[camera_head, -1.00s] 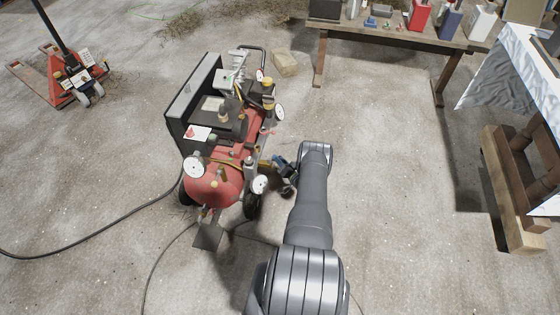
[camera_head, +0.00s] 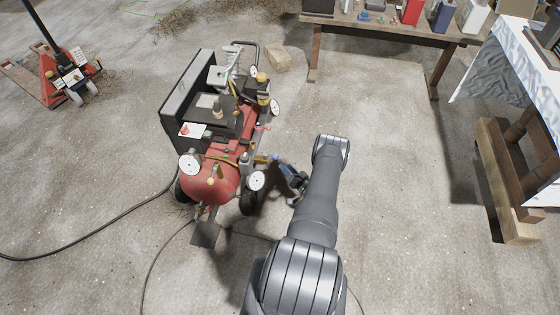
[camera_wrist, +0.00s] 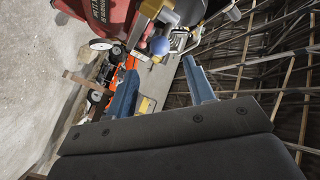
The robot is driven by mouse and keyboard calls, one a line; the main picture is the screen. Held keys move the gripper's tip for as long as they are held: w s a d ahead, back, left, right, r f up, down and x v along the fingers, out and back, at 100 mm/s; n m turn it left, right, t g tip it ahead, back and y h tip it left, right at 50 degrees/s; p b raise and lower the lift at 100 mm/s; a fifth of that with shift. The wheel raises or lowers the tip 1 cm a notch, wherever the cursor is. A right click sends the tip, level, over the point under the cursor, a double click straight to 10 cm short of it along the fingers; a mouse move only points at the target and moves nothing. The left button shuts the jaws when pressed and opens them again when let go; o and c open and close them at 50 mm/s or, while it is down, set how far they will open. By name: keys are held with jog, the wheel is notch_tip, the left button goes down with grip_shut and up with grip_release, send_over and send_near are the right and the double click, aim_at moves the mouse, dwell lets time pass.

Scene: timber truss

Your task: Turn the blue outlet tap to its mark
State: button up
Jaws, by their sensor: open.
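The blue outlet tap (camera_head: 276,158) shows as a small blue knob at the right side of the red compressor (camera_head: 210,182). In the wrist view its round blue end (camera_wrist: 159,46) sits beyond the fingertips, roughly in line with the space between them, beside a brass fitting (camera_wrist: 150,8). My gripper (camera_head: 287,171) is just right of and below the tap in the head view, apart from it. In the wrist view my gripper (camera_wrist: 160,67) has its two blue fingers spread with nothing between them. The tap's mark cannot be made out.
The compressor carries white gauge dials (camera_head: 256,180) near my gripper. A black hose (camera_head: 110,232) lies on the floor at left. A pallet jack (camera_head: 68,75) stands at the upper left, a workbench (camera_head: 400,32) at the back.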

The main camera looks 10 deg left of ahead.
jog(key=v, duration=0.8)
jog(key=shift+s, duration=0.1)
jog(key=w+r+m+h, duration=0.25)
jog(key=w+h, duration=0.25)
jog(key=w, duration=0.5)
notch_tip(320, 180, up, 16)
jog(key=m+g+h, duration=0.8)
jog(key=m+g, duration=0.2)
jog(key=m, duration=0.3)
send_over(275, 155)
jog(key=s+d, duration=0.1)
jog(key=s, duration=0.2)
jog(key=shift+n, duration=0.25)
jog(key=w+f, duration=0.1)
jog(key=f, duration=0.4)
jog(key=w+f, duration=0.1)
jog(key=f, duration=0.5)
jog(key=w+a+f, duration=0.1)
jog(key=f, duration=0.4)
jog(key=shift+w+f, duration=0.1)
jog(key=shift+f, duration=0.3)
